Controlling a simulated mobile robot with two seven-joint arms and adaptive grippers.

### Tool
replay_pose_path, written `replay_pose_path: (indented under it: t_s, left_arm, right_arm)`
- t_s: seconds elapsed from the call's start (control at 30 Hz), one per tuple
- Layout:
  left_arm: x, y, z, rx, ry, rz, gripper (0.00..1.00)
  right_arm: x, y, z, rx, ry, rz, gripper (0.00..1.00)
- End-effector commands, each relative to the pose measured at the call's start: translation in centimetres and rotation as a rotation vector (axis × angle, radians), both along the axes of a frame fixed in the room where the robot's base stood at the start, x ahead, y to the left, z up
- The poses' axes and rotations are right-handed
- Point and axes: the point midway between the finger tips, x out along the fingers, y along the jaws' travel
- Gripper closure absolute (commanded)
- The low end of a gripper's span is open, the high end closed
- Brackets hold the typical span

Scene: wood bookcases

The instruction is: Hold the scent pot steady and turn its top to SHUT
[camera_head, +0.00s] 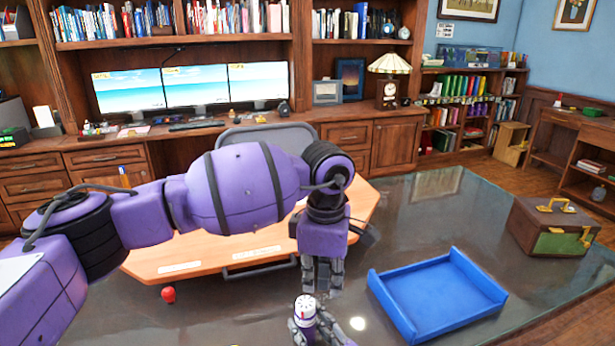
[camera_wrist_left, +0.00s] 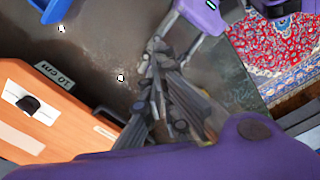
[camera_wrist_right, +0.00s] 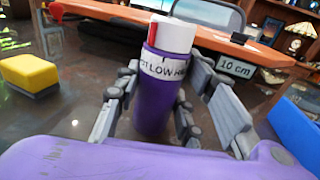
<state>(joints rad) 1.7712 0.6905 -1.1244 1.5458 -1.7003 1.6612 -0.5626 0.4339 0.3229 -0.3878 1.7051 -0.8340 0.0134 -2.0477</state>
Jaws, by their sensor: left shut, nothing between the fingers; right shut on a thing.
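The scent pot (camera_wrist_right: 168,100) is a purple upright cylinder with a white top (camera_wrist_right: 177,34) that has a red mark on its left side. Its label band (camera_wrist_right: 165,66) shows "LOW" with partly cut-off words on either side. I cannot tell the exact setting. My right gripper (camera_wrist_right: 160,92) is shut on the pot's body, a finger on each side. In the head view the pot's white top (camera_head: 305,304) shows at the bottom middle. My left gripper (camera_head: 321,288) is shut and empty, pointing down just above and beside the top; its closed fingers show in the left wrist view (camera_wrist_left: 156,52).
A blue open tray (camera_head: 440,296) lies to the right on the dark glossy table. An orange board (camera_head: 180,264) lies behind, with a red knob-like object (camera_head: 168,294) at its front. A brown-green case (camera_head: 553,226) stands at far right. A yellow sponge-like block (camera_wrist_right: 30,73) sits left of the pot.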

Motion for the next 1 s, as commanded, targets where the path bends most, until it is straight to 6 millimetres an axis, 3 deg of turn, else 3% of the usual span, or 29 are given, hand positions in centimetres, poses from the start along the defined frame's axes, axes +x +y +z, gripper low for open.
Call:
replay_pose_path:
  t_s: [0.53, 1.0]
  left_arm:
    - [1.6, -0.1, 0.4, -0.003, 0.005, -0.001, 1.00]
    - [1.6, -0.1, -4.7, -0.003, 0.006, 0.000, 1.00]
  right_arm:
    - [-0.1, -0.2, -0.6, -0.006, 0.009, -0.004, 0.96]
    - [-0.1, -0.2, -0.7, -0.005, 0.011, -0.004, 0.96]
